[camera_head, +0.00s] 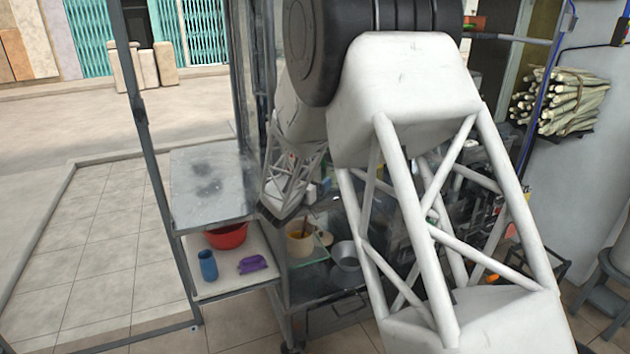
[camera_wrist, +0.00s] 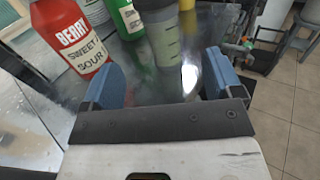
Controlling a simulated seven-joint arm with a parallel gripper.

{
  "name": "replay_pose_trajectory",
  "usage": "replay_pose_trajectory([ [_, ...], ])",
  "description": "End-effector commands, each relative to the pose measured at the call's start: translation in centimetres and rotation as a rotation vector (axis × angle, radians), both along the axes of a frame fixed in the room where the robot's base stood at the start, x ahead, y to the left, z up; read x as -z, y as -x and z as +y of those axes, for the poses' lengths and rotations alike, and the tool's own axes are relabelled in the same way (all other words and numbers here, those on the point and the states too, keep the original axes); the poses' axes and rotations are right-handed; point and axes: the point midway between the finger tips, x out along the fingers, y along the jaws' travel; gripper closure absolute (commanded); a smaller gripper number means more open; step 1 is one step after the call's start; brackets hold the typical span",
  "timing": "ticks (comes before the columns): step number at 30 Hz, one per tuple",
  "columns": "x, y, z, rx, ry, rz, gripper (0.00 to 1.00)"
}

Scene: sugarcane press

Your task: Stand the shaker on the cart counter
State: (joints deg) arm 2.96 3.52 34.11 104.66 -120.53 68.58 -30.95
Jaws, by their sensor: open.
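A grey, translucent cup with level marks (camera_wrist: 165,40), which looks like the shaker, appears in the wrist view ahead of my gripper. It looks upright on the dark glossy counter (camera_wrist: 150,78). My gripper (camera_wrist: 163,68) is open, its two blue fingers wide apart, with the cup beyond and between them. I cannot tell whether either finger touches it. In the head view my own arm covers much of the cart, and I cannot make out the gripper or this cup there.
A red sauce bottle (camera_wrist: 73,38) and a green bottle (camera_wrist: 127,20) stand left of the cup. In the head view, a red basin (camera_head: 227,236), blue cup (camera_head: 208,266) and purple object (camera_head: 253,264) sit on a low shelf. A metal bowl (camera_head: 346,256) is nearby.

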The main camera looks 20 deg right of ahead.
Motion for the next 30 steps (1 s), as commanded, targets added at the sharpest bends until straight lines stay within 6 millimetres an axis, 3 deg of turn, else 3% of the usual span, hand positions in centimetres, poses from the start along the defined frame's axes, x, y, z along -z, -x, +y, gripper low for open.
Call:
replay_pose_trajectory([
  [11, 0.0, 0.0, 0.0, 0.001, -0.001, 0.0, 0.15],
  [17, -0.9, 1.0, -0.2, 0.029, -0.034, -0.02, 0.15],
  [23, -3.3, 4.7, -0.6, 0.128, -0.154, -0.088, 0.15],
  [30, -6.8, 12.7, -0.5, 0.332, -0.41, -0.238, 0.15],
])
